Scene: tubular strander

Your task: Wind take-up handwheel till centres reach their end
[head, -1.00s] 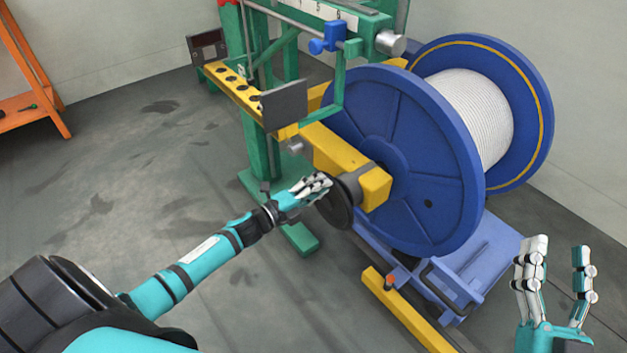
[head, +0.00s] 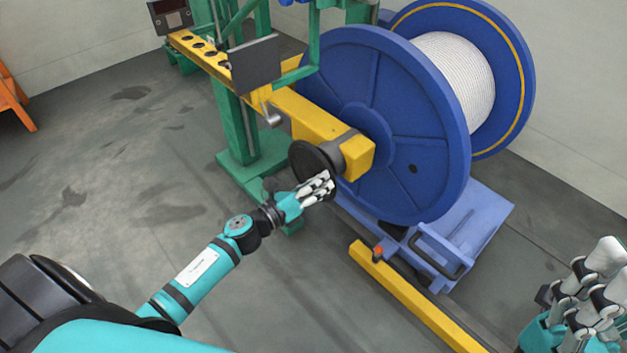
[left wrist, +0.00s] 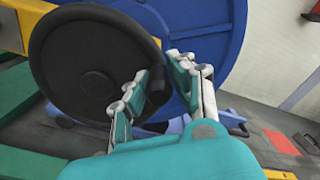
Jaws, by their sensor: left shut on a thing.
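The take-up handwheel (head: 308,163) is a dark disc on the near end of a yellow arm, beside the big blue reel (head: 385,120). It fills the upper left of the left wrist view (left wrist: 75,75). My left gripper (head: 320,188) is at the wheel's lower right rim. The yellow arm (head: 310,115) meets the reel's hub; the centres themselves are hidden. My right gripper (head: 590,285) is empty at the lower right, its fingers apart.
A blue base (head: 470,235) sits under the reel, with a yellow floor rail (head: 420,305) in front. A green frame (head: 235,125) stands behind the handwheel. A grey plate (head: 255,64) hangs above the yellow arm.

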